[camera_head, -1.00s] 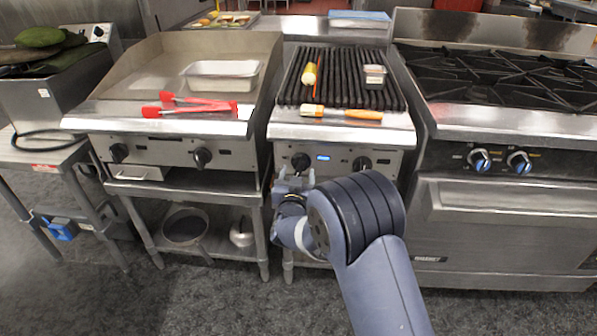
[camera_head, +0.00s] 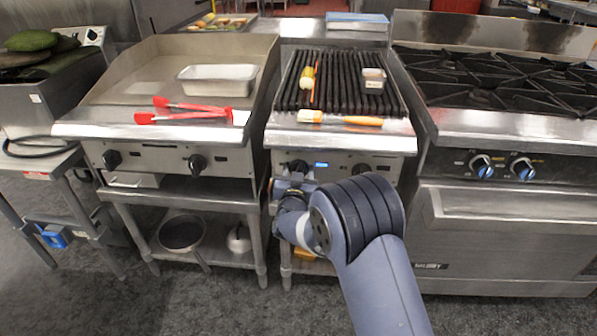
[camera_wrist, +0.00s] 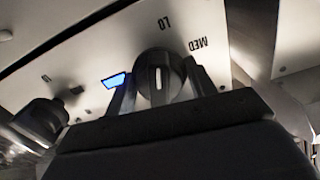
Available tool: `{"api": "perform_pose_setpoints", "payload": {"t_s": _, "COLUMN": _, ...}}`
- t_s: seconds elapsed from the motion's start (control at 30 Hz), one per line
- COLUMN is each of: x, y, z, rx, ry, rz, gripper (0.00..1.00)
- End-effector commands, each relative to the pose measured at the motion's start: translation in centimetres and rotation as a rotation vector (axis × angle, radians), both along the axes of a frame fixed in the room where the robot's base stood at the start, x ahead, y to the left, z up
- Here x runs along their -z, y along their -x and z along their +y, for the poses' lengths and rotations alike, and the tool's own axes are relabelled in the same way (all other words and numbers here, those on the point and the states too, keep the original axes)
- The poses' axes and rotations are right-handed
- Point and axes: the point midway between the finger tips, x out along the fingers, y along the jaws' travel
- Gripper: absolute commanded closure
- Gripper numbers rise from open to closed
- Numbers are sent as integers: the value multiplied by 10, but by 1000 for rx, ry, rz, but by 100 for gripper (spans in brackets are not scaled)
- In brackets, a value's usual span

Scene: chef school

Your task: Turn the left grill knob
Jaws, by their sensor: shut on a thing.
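The left grill knob (camera_head: 298,166) is a dark round knob on the steel front panel of the ribbed grill (camera_head: 340,95), left of a small blue-lit display (camera_head: 321,165). My gripper (camera_head: 295,180) is at this knob, partly covering it from below. In the wrist view the knob (camera_wrist: 158,78) sits between the two fingers of my gripper (camera_wrist: 160,88), which are shut on its sides. Its pale pointer mark shows upright in that view, near the printed LO and MED labels. The right grill knob (camera_head: 362,170) is free, partly behind my arm.
A flat griddle (camera_head: 140,85) with red tongs (camera_head: 185,110) and a metal tray (camera_head: 218,80) stands on the left. A burner range (camera_head: 490,120) with blue-marked knobs stands on the right. A brush (camera_head: 340,118) lies on the grill's front ledge. Pans sit on the lower shelf.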

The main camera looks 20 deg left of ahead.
Motion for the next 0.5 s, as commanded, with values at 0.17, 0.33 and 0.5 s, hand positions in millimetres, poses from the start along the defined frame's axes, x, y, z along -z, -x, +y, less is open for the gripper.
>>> {"api": "perform_pose_setpoints", "payload": {"t_s": 0.17, "x": 2, "y": 0, "z": 0, "rx": 1, "ry": -19, "rz": 5, "gripper": 70}}
{"api": "perform_pose_setpoints", "payload": {"t_s": 0.33, "x": 3, "y": 0, "z": 0, "rx": 1, "ry": -82, "rz": 18, "gripper": 70}}
{"api": "perform_pose_setpoints", "payload": {"t_s": 0.5, "x": 5, "y": 0, "z": 0, "rx": 1, "ry": -197, "rz": 45, "gripper": 70}}
